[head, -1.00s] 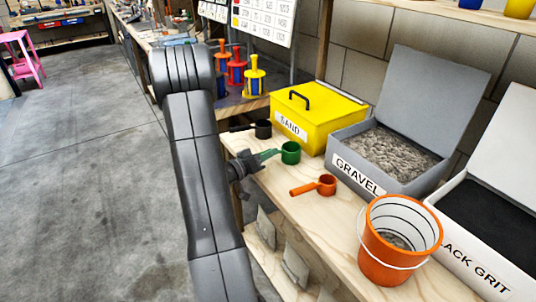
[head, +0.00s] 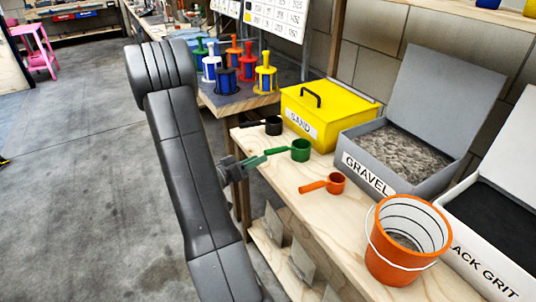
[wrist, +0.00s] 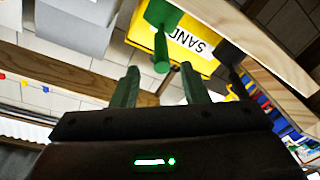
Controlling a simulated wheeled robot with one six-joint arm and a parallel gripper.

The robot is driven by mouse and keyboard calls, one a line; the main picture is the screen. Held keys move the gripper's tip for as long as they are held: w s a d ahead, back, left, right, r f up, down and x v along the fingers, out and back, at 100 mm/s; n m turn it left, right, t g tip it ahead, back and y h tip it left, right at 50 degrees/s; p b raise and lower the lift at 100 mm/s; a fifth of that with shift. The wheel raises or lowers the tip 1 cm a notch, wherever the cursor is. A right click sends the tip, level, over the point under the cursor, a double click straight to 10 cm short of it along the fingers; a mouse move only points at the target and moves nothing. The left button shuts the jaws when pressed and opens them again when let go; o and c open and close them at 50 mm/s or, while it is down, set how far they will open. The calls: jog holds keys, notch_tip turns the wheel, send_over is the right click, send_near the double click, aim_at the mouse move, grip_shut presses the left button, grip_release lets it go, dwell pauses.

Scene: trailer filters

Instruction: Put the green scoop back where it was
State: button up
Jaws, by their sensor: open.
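The green scoop (head: 300,150) stands on the wooden bench, between a black scoop (head: 273,125) and an orange scoop (head: 335,183). Its handle points left over the bench edge, toward my gripper (head: 254,162). My gripper is open, with green fingers apart and nothing held. In the wrist view the green scoop (wrist: 162,14) is ahead, its handle end in line with the gap between the fingertips (wrist: 160,72). The handle end looks at or just beyond the tips; I cannot tell if they touch it.
A yellow SAND box (head: 322,112), a grey GRAVEL box (head: 407,181) and a BLACK GRIT box (head: 480,245) line the bench's back. An orange bucket (head: 385,265) stands at the front right. Colored filters (head: 265,78) stand beyond. Open floor (head: 80,200) lies left.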

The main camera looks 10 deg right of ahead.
jog(key=shift+v, duration=1.45)
jog(key=shift+c, duration=0.4)
